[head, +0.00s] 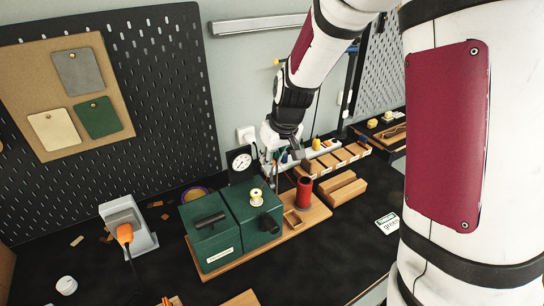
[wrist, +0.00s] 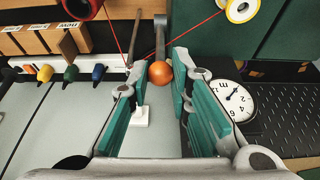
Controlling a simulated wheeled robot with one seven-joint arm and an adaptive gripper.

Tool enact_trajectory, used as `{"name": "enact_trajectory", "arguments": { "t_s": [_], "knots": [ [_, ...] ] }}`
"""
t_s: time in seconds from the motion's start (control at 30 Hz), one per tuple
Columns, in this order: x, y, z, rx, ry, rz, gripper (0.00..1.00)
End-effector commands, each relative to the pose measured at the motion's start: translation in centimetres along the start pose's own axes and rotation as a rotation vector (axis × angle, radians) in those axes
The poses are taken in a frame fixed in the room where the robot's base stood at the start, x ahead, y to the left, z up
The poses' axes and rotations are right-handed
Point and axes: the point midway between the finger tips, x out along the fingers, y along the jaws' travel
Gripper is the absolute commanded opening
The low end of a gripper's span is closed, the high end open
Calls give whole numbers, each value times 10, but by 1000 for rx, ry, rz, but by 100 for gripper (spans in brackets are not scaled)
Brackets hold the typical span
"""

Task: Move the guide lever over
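The guide lever (wrist: 160,38) is a grey bar ending in an orange ball knob (wrist: 160,73), seen in the wrist view. My gripper (wrist: 160,86) is open, with one green-padded finger on each side of the line of the knob. The knob sits near the fingertips, with small visible gaps on both sides; I cannot tell its exact depth. In the head view my gripper (head: 284,150) hangs behind the green press (head: 258,222), and the knob cannot be made out clearly there.
A dial gauge (head: 240,161) stands close to my gripper. Red thread (wrist: 205,22) runs near the lever from a spool (wrist: 240,8). A red cylinder (head: 304,192) stands on the wooden base.

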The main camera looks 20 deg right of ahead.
Motion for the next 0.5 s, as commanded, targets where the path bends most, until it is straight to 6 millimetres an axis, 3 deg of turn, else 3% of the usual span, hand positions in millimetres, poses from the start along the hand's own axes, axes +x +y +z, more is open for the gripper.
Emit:
{"name": "enact_trajectory", "arguments": {
  "t_s": [0.5],
  "knots": [
    [9, 0, -18, -1, 5, 0, 4]
  ]
}}
